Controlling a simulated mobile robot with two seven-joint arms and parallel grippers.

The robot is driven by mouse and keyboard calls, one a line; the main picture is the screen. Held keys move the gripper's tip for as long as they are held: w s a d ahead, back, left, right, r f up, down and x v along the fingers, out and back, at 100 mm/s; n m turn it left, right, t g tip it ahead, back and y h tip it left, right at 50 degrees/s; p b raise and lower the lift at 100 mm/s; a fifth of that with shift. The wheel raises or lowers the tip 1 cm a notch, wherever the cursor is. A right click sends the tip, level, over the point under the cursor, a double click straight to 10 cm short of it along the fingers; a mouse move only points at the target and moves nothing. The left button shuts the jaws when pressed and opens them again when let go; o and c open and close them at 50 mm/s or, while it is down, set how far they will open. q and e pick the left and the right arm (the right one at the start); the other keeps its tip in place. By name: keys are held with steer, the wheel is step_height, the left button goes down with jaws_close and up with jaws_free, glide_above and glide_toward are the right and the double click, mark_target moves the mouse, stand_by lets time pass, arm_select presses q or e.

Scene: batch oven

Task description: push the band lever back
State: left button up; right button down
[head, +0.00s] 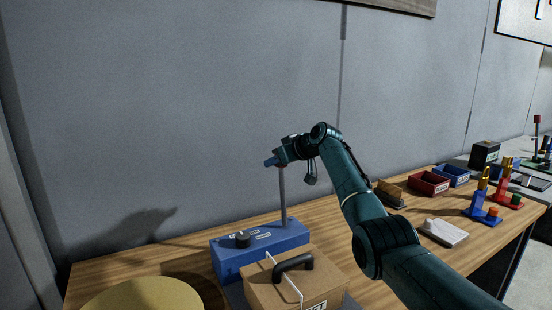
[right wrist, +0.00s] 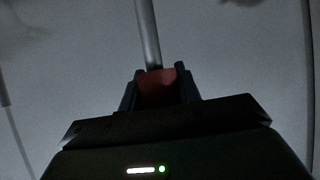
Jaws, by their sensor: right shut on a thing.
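The band lever (head: 283,195) is a grey rod standing nearly upright from a blue unit (head: 291,240) with a dark knob (head: 243,239). My right gripper (head: 275,162) is at the top of the lever. In the right wrist view the gripper (right wrist: 158,88) is shut on the lever's reddish grip (right wrist: 157,82), with a finger on either side, and the grey rod (right wrist: 148,35) runs up the picture from it. In the head view my arm's end hides most of the grip. My left gripper is not in view.
A brown box (head: 258,284) with a black handle stands in front of the blue unit. A round tan surface (head: 142,296) is at lower left. Red (head: 429,182) and blue (head: 452,175) bins and a white block (head: 443,232) lie right on the wooden table. A grey wall stands behind.

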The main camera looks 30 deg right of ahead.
steer(key=shift+w, duration=0.25)
stand_by(0.3)
steer(key=c, duration=1.4)
jaws_free()
steer(key=o, duration=0.4)
steer(key=shift+w, duration=0.15)
